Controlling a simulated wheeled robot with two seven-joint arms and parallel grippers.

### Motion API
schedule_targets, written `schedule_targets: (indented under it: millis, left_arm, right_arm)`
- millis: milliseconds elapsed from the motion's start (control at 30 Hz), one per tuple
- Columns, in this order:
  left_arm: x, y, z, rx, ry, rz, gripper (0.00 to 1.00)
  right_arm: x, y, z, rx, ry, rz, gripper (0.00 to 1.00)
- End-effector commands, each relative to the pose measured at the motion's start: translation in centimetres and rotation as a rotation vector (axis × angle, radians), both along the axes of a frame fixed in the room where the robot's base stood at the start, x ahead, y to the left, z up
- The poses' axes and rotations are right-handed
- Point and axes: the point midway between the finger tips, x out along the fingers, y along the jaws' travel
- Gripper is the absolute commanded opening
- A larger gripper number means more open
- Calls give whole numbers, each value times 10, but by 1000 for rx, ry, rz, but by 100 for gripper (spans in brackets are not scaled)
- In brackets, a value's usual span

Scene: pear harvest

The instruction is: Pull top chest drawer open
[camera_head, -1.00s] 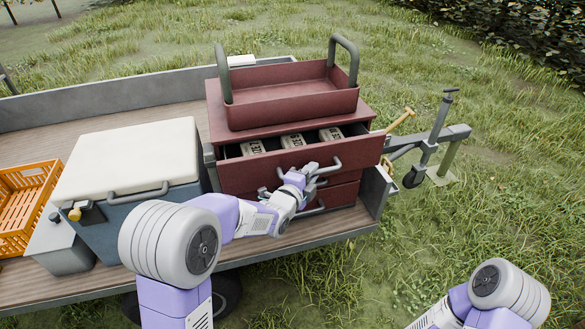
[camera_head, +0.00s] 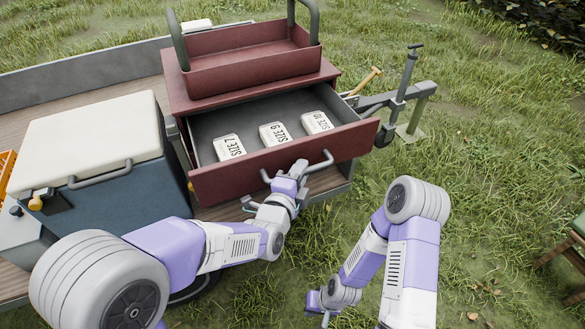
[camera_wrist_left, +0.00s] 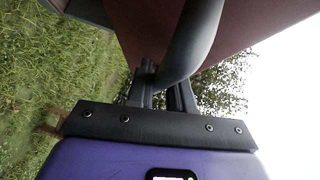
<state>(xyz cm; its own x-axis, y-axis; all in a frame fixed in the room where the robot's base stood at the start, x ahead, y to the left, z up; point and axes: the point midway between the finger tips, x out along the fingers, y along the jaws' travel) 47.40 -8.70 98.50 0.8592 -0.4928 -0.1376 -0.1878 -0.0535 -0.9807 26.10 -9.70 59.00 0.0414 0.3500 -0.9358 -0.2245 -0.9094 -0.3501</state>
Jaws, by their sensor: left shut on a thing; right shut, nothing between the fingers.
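The red chest (camera_head: 250,93) stands on the trailer bed, its top drawer (camera_head: 230,182) pulled well out toward me. Three white blocks marked with sizes, among them SIZE 7 (camera_head: 229,147), lie in the drawer. The drawer's grey bar handle (camera_head: 322,163) is on its front; it also shows close up in the left wrist view (camera_wrist_left: 194,40). My left gripper (camera_head: 294,171) is at this handle and shut on it, its fingers partly hidden. My right gripper (camera_head: 326,315) is shut and empty, low over the grass, well apart from the chest.
A red open tray (camera_head: 250,70) with two upright handles sits on the chest. A blue cooler (camera_head: 120,195) with a white lid stands to the left. The trailer's hitch and jack (camera_head: 405,90) are at right. Grass is open at right, with a wooden stool (camera_head: 570,255) at the edge.

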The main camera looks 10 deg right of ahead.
Motion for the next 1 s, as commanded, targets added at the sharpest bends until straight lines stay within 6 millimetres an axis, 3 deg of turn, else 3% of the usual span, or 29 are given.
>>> schedule_targets:
  millis: [200,233,333,667,1000]
  left_arm:
    - [-1,0,-1,2,2,-2,0]
    - [-1,0,-1,2,2,-2,24]
    - [0,0,-1,2,1,-1,40]
    - [-2,2,1,0,1,0,40]
    - [-44,25,9,-1,1,-2,40]
  right_arm:
    - [0,0,0,0,0,0,0]
    - [0,0,0,0,0,0,0]
    - [0,0,0,0,0,0,0]
    - [0,0,1,0,0,0,0]
    - [0,0,12,0,0,0,0]
